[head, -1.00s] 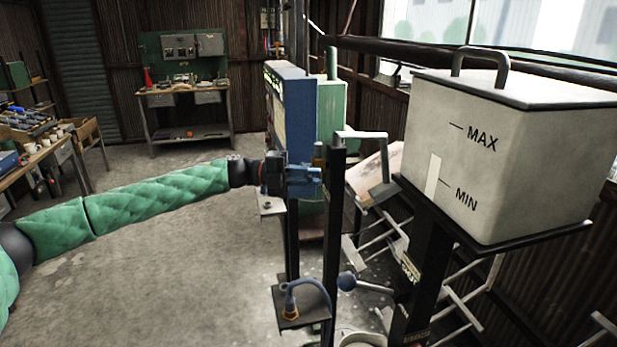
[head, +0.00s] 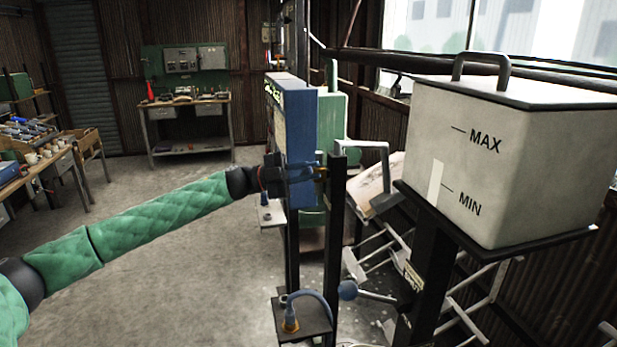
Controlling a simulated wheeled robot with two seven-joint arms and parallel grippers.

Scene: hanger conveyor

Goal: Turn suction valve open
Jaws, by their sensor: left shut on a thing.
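My left gripper (head: 318,171) is at the upper part of a dark upright post, beside the blue cabinet (head: 290,130). Its blue fingers are shut on a small brass-orange part (head: 321,173) at the post. This looks like the valve handle, but it is mostly hidden by the fingers and too small to read its angle. No label names the suction valve. My right gripper is out of view.
A white tank (head: 510,150) marked MAX and MIN stands on a black stand at right. A workbench (head: 190,103) stands at the back.

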